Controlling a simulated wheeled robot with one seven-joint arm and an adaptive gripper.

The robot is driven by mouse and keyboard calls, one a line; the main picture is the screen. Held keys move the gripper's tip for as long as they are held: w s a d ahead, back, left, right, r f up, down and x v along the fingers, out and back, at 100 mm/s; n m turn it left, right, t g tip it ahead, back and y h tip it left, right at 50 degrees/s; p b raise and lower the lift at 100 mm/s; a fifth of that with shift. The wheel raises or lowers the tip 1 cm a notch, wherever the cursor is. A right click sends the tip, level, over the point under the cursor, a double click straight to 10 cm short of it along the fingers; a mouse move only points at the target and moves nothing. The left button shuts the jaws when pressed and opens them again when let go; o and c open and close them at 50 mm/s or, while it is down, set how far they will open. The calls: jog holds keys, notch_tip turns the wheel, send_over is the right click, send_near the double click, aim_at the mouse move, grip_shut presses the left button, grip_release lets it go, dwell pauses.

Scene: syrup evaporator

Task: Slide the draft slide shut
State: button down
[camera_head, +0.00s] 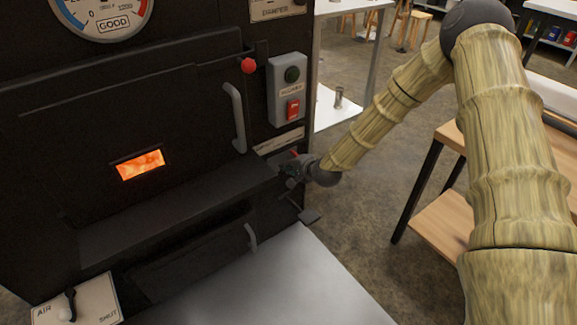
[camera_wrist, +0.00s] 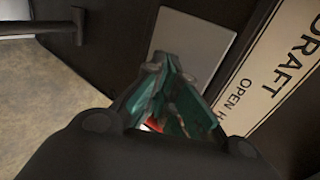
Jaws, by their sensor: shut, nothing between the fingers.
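The draft label plate (camera_wrist: 272,72), reading DRAFT and OPEN, lies at the right in the wrist view; in the head view a pale plate (camera_head: 280,139) is on the evaporator's side, right of the firebox door. A plain grey plate (camera_wrist: 195,42), perhaps part of the draft slide, lies beside the label. My gripper (camera_head: 292,172) is close to the evaporator's dark front corner. In the wrist view my gripper (camera_wrist: 172,92) is shut and empty, its teal fingers over the grey plate's lower edge. A small red part (camera_wrist: 154,122) shows behind the fingers, partly hidden; I cannot tell if they touch it.
The firebox door (camera_head: 140,125) has a glowing window and an upright handle (camera_head: 237,117). A switch box (camera_head: 288,88) stands above my gripper. A dark ledge (camera_head: 180,205) runs below the door. A wooden table (camera_head: 450,215) is at right; floor between is clear.

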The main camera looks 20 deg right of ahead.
jog(key=shift+d, duration=0.15)
jog(key=d, duration=0.1)
jog(key=w+d, duration=0.1)
jog(key=d, duration=0.1)
jog(key=shift+w+d, duration=0.25)
jog(key=shift+d, duration=0.15)
dwell(0.6)
jog(key=shift+a, duration=0.1)
jog(key=shift+s+a, duration=0.3)
jog(key=shift+a, duration=0.15)
jog(key=s+d+r+p, duration=0.2)
jog(key=s+d+p, duration=0.1)
jog(key=s, duration=0.5)
jog(key=shift+s+p, duration=0.15)
jog(key=shift+p, duration=0.6)
